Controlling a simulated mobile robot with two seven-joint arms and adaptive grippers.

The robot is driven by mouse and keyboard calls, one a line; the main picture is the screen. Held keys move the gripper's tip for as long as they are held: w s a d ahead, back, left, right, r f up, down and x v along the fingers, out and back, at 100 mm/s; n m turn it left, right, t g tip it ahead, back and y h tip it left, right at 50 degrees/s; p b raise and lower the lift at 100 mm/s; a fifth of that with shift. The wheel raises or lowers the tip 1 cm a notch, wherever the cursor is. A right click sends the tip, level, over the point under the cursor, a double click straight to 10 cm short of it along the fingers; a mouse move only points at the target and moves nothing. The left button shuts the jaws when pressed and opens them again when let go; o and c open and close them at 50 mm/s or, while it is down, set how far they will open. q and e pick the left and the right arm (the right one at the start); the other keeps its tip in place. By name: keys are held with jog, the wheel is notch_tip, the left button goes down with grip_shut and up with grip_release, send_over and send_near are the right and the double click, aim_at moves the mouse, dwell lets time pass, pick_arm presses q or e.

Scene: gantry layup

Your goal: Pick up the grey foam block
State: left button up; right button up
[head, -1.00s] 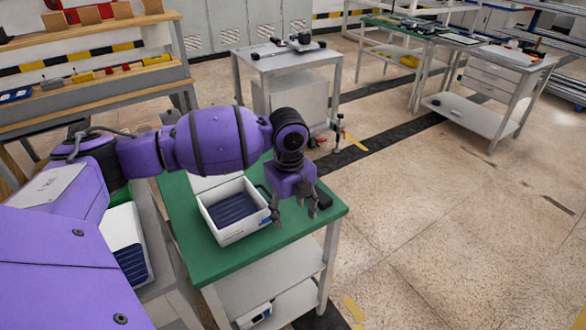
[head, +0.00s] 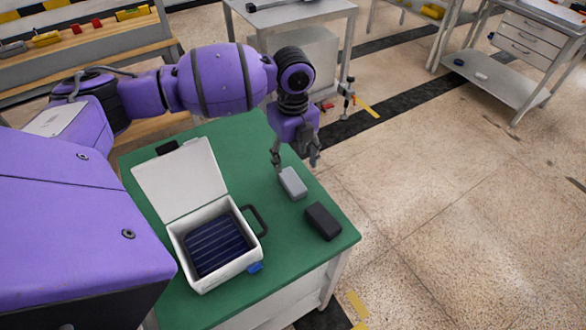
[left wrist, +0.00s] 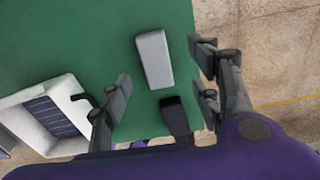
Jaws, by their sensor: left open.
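The grey foam block (head: 292,183) lies on the green table top near its right edge. It also shows in the left wrist view (left wrist: 154,59), ahead of and between my fingers. My left gripper (head: 296,161) is open and empty, just behind the block in the head view. In the left wrist view the fingers of my left gripper (left wrist: 165,92) stand wide apart, and I see no contact with the block. My right gripper is not in view.
A black block (head: 323,221) lies close to the grey one, nearer the front right edge. A white case (head: 184,259) with its lid open and dark ribbed lining stands to the left on the green table (head: 290,262). Floor lies beyond the right edge.

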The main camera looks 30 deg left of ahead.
aim_at(292, 180)
pick_arm(q)
jog(key=shift+s+d+f, duration=0.1)
jog(key=shift+s+f, duration=0.05)
jog(key=shift+f, duration=0.5)
jog(key=shift+s+f, duration=0.1)
jog(key=shift+f, duration=0.5)
jog(key=shift+s+f, duration=0.1)
jog(key=shift+f, duration=0.1)
jog(key=f, duration=0.4)
jog(key=shift+s+f, duration=0.2)
jog(key=shift+f, duration=0.15)
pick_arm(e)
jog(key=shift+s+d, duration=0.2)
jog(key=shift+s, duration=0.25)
pick_arm(q)
jog(key=shift+c, duration=0.5)
jog(key=c, duration=0.8)
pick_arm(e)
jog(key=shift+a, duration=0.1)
